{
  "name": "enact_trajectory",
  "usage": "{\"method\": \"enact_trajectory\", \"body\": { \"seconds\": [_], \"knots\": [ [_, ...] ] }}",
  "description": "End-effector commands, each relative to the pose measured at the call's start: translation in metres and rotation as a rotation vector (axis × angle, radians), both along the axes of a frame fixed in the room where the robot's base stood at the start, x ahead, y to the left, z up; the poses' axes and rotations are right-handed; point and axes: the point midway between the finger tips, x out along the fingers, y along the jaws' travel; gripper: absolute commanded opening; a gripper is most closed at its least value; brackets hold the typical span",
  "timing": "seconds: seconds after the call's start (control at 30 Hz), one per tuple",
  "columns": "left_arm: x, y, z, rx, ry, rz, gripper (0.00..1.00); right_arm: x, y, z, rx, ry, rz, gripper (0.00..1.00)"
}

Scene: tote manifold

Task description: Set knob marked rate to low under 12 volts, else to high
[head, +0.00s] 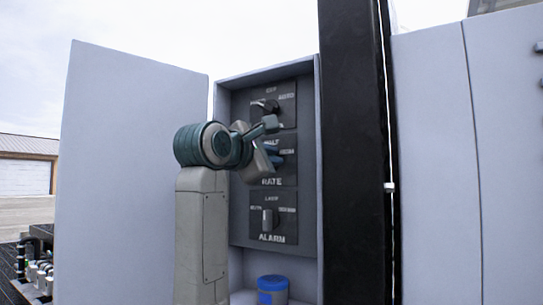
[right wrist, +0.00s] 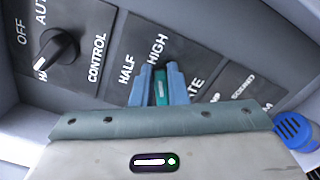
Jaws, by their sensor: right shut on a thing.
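The RATE plate (head: 289,176) is the middle one of three dark plates inside an open grey cabinet. My right gripper (head: 276,155) is at this plate and covers its knob in the head view. In the right wrist view, its two blue fingers (right wrist: 159,88) are shut on the rate knob (right wrist: 160,86), which shows as a dark teal piece with a light mark. The words HALF and HIGH stand beside it. I cannot tell which word the knob points to. No voltage reading shows. My left gripper is not in view.
A black knob (head: 266,106) is on the plate above, and the ALARM knob (head: 268,219) is below. A blue-capped container (head: 272,284) stands on the cabinet floor. The open door (head: 130,170) is at left, a black post (head: 355,170) at right.

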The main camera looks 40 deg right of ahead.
Motion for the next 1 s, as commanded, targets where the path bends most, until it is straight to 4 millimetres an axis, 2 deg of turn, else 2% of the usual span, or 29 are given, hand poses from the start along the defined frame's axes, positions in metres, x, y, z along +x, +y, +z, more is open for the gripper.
{"method": "enact_trajectory", "body": {
  "seconds": [0.23, 0.27, 0.33, 0.37, 0.73, 0.87, 1.0],
  "knots": [
    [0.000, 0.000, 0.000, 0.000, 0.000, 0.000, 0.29, 0.002, 0.001, -0.003, 0.004, 0.007, 0.002, 0.00],
    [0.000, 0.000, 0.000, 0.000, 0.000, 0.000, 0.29, 0.002, 0.001, -0.003, 0.004, 0.007, 0.002, 0.20],
    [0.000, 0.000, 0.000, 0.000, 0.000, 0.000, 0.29, 0.002, 0.001, -0.003, 0.004, 0.007, 0.002, 0.33],
    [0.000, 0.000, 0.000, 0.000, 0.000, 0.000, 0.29, 0.002, 0.000, -0.003, 0.002, 0.006, 0.002, 0.35],
    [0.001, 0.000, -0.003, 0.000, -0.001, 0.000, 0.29, -0.001, 0.006, -0.003, 0.001, 0.004, 0.003, 0.35],
    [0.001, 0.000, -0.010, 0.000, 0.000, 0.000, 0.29, -0.007, 0.024, -0.004, 0.001, 0.004, 0.006, 0.35],
    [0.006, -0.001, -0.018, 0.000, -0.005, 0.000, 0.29, -0.018, 0.051, -0.005, 0.002, 0.003, 0.007, 0.35]
  ]
}}
